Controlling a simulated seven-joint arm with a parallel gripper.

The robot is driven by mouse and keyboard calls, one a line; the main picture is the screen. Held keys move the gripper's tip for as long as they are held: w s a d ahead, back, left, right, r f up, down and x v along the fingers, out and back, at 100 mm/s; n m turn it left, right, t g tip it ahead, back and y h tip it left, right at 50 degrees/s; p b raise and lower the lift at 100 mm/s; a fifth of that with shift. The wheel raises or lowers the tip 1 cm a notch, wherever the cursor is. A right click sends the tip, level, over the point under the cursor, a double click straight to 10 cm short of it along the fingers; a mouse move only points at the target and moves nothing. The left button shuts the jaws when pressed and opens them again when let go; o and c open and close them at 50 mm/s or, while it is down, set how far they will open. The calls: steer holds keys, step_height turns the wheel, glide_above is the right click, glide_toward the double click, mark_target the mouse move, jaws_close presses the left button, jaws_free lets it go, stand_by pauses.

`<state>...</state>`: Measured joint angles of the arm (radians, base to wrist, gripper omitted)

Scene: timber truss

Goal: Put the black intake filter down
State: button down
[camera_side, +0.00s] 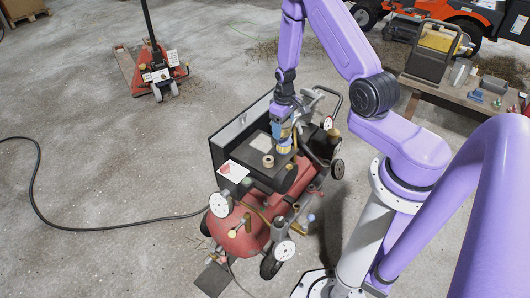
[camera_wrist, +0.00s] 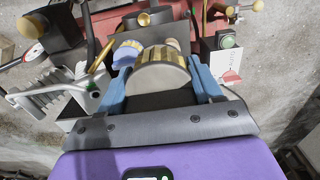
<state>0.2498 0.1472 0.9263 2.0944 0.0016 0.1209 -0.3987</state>
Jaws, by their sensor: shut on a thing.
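My gripper (camera_side: 284,138) is over the right part of a dark flat top on the red compressor (camera_side: 238,236). Its blue fingers are shut on a round part with yellow-gold ribs, which I take to be the intake filter (camera_side: 285,149). In the wrist view the filter (camera_wrist: 160,75) sits between both fingers, showing a pale grey-beige face and gold ribs; it does not look black there. I cannot tell whether its underside touches the surface below. A smaller blue and gold round part (camera_wrist: 127,52) shows just beyond it.
A black hose (camera_side: 38,190) lies on the floor. A bench (camera_side: 450,95) stands at the upper right.

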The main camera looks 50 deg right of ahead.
mark_target(286, 130)
steer(key=shift+s+d+f, duration=0.15)
steer(key=shift+d+f, duration=0.25)
steer(key=shift+f, duration=0.15)
steer(key=shift+s+d+f, duration=0.15)
steer(key=shift+d+f, duration=0.25)
steer(key=shift+f, duration=0.15)
steer(key=shift+w+d+f, duration=0.25)
steer(key=shift+d+f, duration=0.1)
steer(key=shift+f, duration=0.1)
steer(key=w+d+f, duration=0.1)
steer(key=w+f, duration=0.1)
steer(key=w, duration=0.1)
steer(key=w+d+f, duration=0.2)
steer(key=w+f, duration=0.1)
steer(key=w, duration=0.1)
steer(key=w+d+f, duration=0.1)
steer(key=w+f, duration=0.2)
steer(key=w, duration=0.1)
steer(key=shift+d, duration=0.3)
steer(key=shift+w+d+f, duration=0.3)
steer(key=shift+w+f, duration=0.3)
steer(key=shift+f, duration=1.7)
steer(key=shift+f, duration=0.1)
steer(key=shift+c, duration=0.9)
jaws_free()
